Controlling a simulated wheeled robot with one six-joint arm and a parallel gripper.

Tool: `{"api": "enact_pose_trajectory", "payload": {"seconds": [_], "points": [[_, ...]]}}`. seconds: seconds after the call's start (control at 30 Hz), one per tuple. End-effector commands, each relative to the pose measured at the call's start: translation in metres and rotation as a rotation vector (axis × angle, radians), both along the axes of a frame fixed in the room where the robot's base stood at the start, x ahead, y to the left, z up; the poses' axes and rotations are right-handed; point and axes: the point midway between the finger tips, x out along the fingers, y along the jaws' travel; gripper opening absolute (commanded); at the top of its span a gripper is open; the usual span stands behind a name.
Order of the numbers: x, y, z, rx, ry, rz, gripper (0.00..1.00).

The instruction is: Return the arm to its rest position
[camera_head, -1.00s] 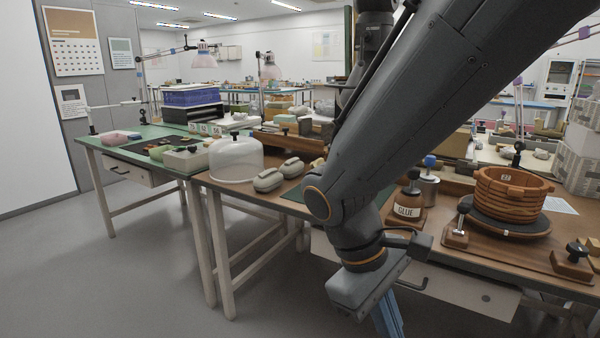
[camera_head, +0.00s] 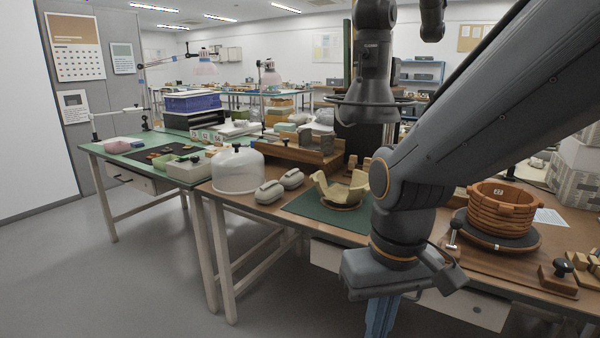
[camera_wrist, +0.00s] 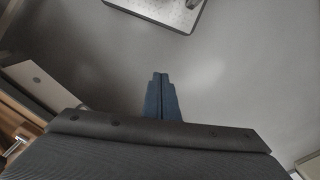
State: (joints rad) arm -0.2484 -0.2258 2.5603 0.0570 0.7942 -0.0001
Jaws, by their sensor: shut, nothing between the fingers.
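My gripper (camera_head: 379,318) hangs at the end of my arm in front of the workbench (camera_head: 262,210), pointing down past the front edge. Its bluish fingers are cut off by the bottom of the head view. In the wrist view the fingers (camera_wrist: 161,98) lie together, shut with nothing between them, over bare grey floor. My arm crosses the right half of the head view and hides part of the bench behind it.
On the bench are a green mat (camera_head: 322,214) with a cream sherd bowl (camera_head: 341,188), a white dome (camera_head: 238,170), two grey-green oblong objects (camera_head: 269,191) and a banded orange pot (camera_head: 500,208) on a dark disc. Open floor (camera_head: 130,280) lies front left.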

Motion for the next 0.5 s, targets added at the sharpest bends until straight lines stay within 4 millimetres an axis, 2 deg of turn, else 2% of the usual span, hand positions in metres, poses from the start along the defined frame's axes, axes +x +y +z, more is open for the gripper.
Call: {"api": "enact_pose_trajectory", "payload": {"seconds": [0.03,0.5], "points": [[-0.001,-0.004,0.01,-0.003,0.003,-0.014,0.0],[-0.004,-0.058,0.072,-0.031,0.01,-0.169,0.0]]}}
